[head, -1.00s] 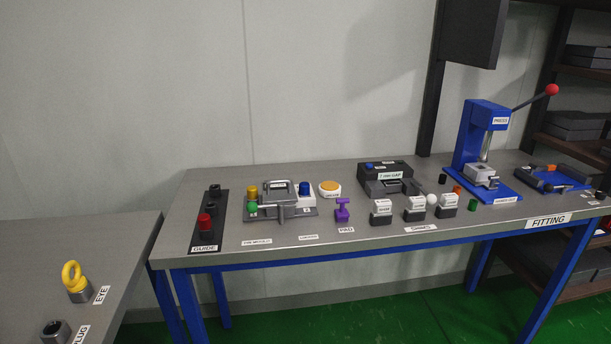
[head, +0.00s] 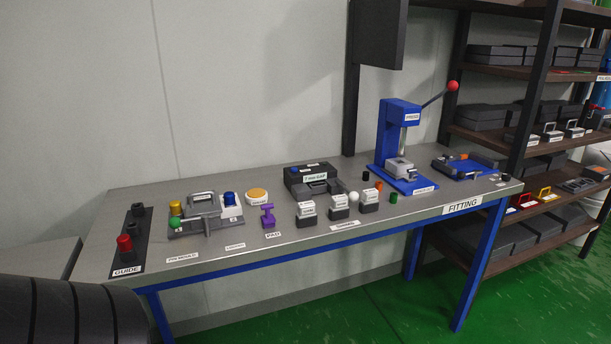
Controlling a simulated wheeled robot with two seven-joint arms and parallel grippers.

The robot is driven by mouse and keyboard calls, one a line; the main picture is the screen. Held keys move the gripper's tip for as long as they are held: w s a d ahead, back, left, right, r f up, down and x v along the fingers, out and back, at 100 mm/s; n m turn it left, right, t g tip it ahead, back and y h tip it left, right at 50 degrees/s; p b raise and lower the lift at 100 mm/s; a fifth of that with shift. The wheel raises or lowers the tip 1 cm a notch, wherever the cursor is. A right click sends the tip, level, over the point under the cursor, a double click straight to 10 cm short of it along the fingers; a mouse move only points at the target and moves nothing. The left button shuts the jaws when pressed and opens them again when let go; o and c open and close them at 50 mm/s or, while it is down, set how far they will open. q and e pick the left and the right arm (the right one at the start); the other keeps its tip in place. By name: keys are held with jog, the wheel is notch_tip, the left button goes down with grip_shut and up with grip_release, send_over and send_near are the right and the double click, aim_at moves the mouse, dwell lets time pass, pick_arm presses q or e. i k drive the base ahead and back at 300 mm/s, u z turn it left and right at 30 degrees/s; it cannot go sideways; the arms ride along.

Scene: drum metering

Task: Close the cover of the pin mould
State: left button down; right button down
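The pin mould (head: 205,222) sits near the left end of the fitting bench, on a flat grey base behind its PIN MOULD label. Its grey cover (head: 201,200) shows a looped handle, and a grey bar points to the front. From this distance I cannot tell surely how far the cover stands open. A yellow knob and a green ball are at the mould's left side; a white block with a blue knob (head: 229,198) is at its right. Neither of my grippers is in view.
The fitting bench (head: 270,258) also holds a guide plate (head: 128,245) with a red knob, a purple pad (head: 268,217), stamp-like blocks (head: 339,207) and a blue press (head: 393,140). Shelves (head: 540,140) stand at right. Green floor lies free in front.

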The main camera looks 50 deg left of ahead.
aim_at(197, 204)
jog(key=z, duration=0.15)
jog(key=i, duration=1.5)
jog(key=u, duration=1.85)
